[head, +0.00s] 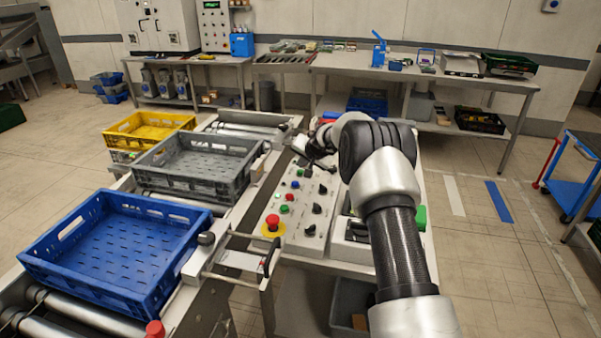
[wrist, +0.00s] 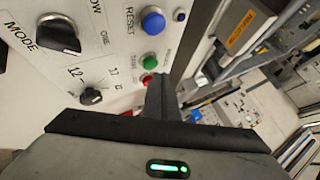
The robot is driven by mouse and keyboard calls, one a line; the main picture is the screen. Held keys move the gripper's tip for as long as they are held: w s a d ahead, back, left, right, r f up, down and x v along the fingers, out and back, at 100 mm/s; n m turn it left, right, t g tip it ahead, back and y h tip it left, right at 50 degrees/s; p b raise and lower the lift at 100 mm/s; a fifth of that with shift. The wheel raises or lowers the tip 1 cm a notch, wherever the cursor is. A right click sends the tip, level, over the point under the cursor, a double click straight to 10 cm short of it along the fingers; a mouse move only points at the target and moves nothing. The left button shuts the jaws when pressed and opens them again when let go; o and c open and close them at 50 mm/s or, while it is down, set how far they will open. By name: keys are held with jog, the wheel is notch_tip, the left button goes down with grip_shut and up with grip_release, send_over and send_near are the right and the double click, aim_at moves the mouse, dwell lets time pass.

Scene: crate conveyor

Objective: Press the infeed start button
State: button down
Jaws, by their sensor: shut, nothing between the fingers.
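The control panel (head: 298,215) is a pale sloped console beside the conveyor. In the wrist view a green button (wrist: 150,62) sits between a blue button (wrist: 153,21) labelled RESET and a red button (wrist: 147,80). The small labels near the green and red buttons are not fully readable, so I cannot tell which is infeed start. In the head view another green button (head: 284,209) lies lower on the panel. My gripper (wrist: 160,88) is shut and empty, its fingers beside the red button; contact cannot be told. In the head view my gripper (head: 308,160) is over the panel's far end.
A red mushroom button (head: 272,222) on a yellow base stands at the panel's near end. Black selector knobs, one marked MODE (wrist: 58,33), share the panel. Blue (head: 120,295), grey (head: 185,188) and yellow (head: 130,140) crates sit along the conveyor to the left.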

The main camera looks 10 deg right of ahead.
jog(key=shift+f+b, duration=0.3)
